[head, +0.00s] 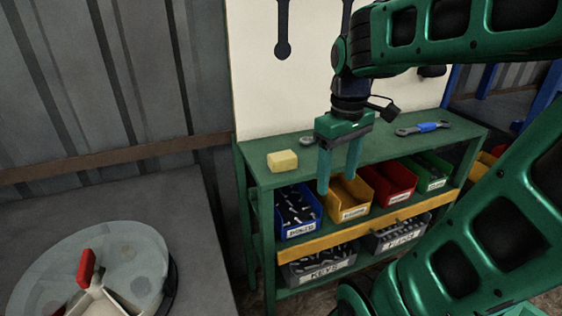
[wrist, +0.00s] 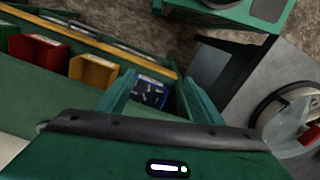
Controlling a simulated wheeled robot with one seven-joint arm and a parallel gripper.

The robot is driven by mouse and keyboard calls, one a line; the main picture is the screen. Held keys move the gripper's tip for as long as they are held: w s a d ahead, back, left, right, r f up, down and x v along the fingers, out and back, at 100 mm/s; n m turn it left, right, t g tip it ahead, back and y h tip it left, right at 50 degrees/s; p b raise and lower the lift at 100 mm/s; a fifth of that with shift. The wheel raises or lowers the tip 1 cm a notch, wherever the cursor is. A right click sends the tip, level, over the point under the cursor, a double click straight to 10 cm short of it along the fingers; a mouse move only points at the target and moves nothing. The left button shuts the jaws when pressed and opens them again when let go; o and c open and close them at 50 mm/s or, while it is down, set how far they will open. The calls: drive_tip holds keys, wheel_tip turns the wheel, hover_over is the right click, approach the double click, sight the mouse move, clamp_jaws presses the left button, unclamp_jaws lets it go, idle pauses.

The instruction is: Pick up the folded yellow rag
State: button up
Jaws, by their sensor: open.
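The folded yellow rag (head: 282,160) is a small pale yellow block on the left part of the green bench top (head: 375,152) in the head view. My gripper (head: 337,184) points down to the right of the rag, apart from it, with its green fingers spread and nothing between them. In the head view the fingers overlap the bench's front edge, above the bins. In the wrist view my gripper (wrist: 158,80) shows both fingers apart, with a blue bin (wrist: 149,92) beyond them. I cannot make out the rag in the wrist view.
A wrench with a blue grip (head: 428,128) lies on the bench's right, and a grey metal piece (head: 308,140) lies behind my gripper. Yellow (head: 349,200) and red (head: 388,184) bins stand on the shelf below. A round machine part (head: 95,272) is at lower left.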

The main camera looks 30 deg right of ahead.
sight(282, 156)
drive_tip(key=w+a+r+n, duration=0.2)
drive_tip(key=w+r+n, duration=0.3)
drive_tip(key=w+n, duration=0.25)
drive_tip(key=w+a+r+n, duration=0.2)
drive_tip(key=w+r+n, duration=0.3)
drive_tip(key=w+n, duration=0.25)
drive_tip(key=shift+w+a+f, duration=0.1)
drive_tip(key=shift+w+f, duration=0.05)
drive_tip(key=shift+f, duration=1.7)
drive_tip(key=shift+w+f, duration=0.2)
drive_tip(key=shift+f, duration=1.65)
drive_tip(key=shift+w+a+f, duration=0.1)
drive_tip(key=shift+w+f, duration=0.05)
drive_tip(key=shift+f, duration=1.7)
drive_tip(key=c, duration=1.1)
